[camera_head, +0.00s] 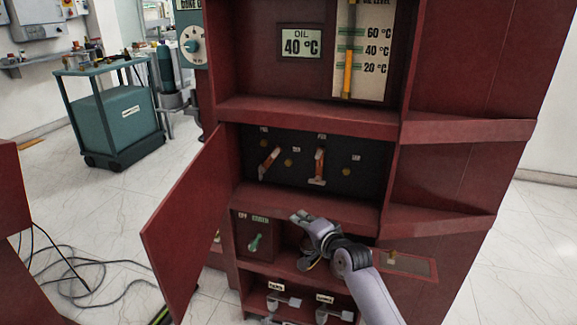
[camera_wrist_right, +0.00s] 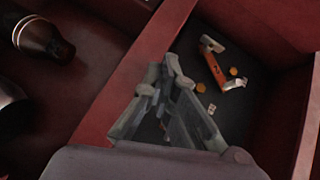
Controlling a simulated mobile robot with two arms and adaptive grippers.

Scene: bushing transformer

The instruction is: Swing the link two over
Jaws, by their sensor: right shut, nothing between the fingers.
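Two copper-coloured links are on the dark back panel of the red cabinet's middle compartment in the head view. The left link (camera_head: 269,162) is tilted, its lower end to the left. The right link (camera_head: 319,166) hangs nearly upright. Their small labels are too blurred to read surely. My right gripper (camera_head: 298,216) is shut and empty, in front of the compartment's lower ledge, below and apart from both links. In the wrist view, the shut fingers (camera_wrist_right: 165,70) partly cover the dark panel. One orange link (camera_wrist_right: 214,68) shows beyond them; I cannot tell which one. My left gripper is out of view.
The open red door (camera_head: 190,220) stands left of the compartment. Below are a green-handled switch (camera_head: 255,242) and grey levers (camera_head: 283,300). An oil display (camera_head: 301,43) and gauge (camera_head: 350,50) are above. A teal cart (camera_head: 117,118) stands on the floor behind left.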

